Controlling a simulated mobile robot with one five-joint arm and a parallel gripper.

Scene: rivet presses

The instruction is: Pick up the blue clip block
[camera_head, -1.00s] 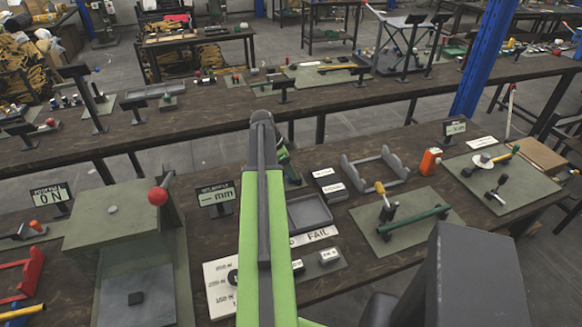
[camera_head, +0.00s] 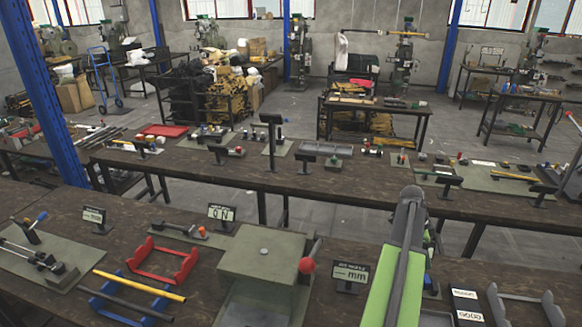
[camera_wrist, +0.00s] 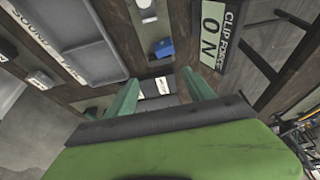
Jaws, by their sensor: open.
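A small blue block (camera_wrist: 163,47), which looks like the clip block, shows in the wrist view on a grey plate, above the gap between my fingertips. My gripper (camera_wrist: 160,82) is open, with its two green fingers apart and nothing between them. The fingers are apart from the block. In the head view I cannot make out the clip block, and only my green arm shows at the right; my gripper is hidden there.
A clip force display reading 0 N (camera_wrist: 213,35) stands right of the block in the wrist view, and a grey tray (camera_wrist: 112,72) lies left. In the head view, a press (camera_head: 262,250) with a red-knobbed lever, a red cradle (camera_head: 160,274) and a blue cradle (camera_head: 103,297) crowd the bench.

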